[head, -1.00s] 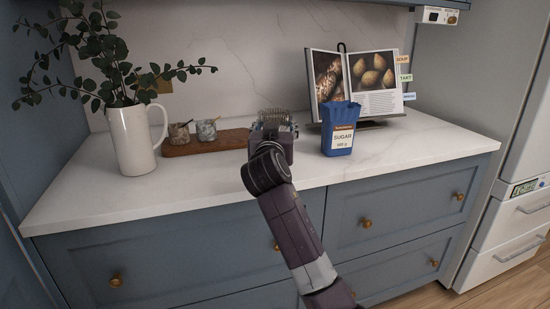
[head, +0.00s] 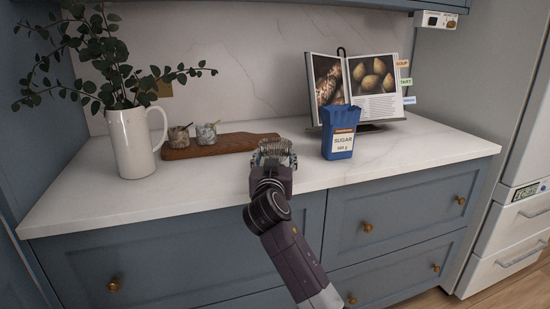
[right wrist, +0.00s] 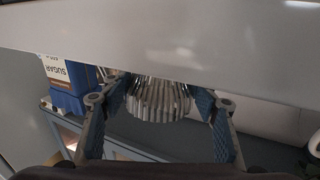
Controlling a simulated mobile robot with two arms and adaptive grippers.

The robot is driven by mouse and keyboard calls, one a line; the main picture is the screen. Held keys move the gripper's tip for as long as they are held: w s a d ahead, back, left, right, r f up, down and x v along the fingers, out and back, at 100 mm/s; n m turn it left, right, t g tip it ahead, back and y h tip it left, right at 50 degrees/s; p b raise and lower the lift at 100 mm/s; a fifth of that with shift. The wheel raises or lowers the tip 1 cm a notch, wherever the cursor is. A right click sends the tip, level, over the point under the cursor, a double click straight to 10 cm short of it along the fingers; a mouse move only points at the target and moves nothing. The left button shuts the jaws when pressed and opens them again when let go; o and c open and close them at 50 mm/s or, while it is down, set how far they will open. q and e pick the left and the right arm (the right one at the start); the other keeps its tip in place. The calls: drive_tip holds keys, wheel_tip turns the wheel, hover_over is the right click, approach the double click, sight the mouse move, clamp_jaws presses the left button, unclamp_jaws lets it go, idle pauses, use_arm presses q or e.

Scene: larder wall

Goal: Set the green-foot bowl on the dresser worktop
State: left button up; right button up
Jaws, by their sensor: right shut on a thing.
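My right gripper (head: 273,155) is over the front part of the dresser worktop (head: 385,158) in the head view. It is shut on a pale, ribbed bowl (head: 274,146), which shows between the two blue-padded fingers in the right wrist view (right wrist: 158,100). No green foot shows on the bowl in either view; its underside is hidden. Whether the bowl touches the worktop or is above it, I cannot tell. My left gripper is not in view.
A blue sugar bag (head: 340,136) stands right of my gripper, before an open cookbook (head: 374,88) on a stand. A wooden board (head: 236,143) with two small jars lies behind left. A white jug (head: 131,145) with leafy branches stands at left. The front right worktop is clear.

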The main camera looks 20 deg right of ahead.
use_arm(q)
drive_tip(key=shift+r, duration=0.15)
use_arm(e)
drive_tip(key=o, duration=1.3)
drive_tip(key=shift+r, duration=0.15)
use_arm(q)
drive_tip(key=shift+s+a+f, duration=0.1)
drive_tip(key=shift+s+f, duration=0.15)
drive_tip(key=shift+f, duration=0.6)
use_arm(e)
drive_tip(key=v, duration=1.2)
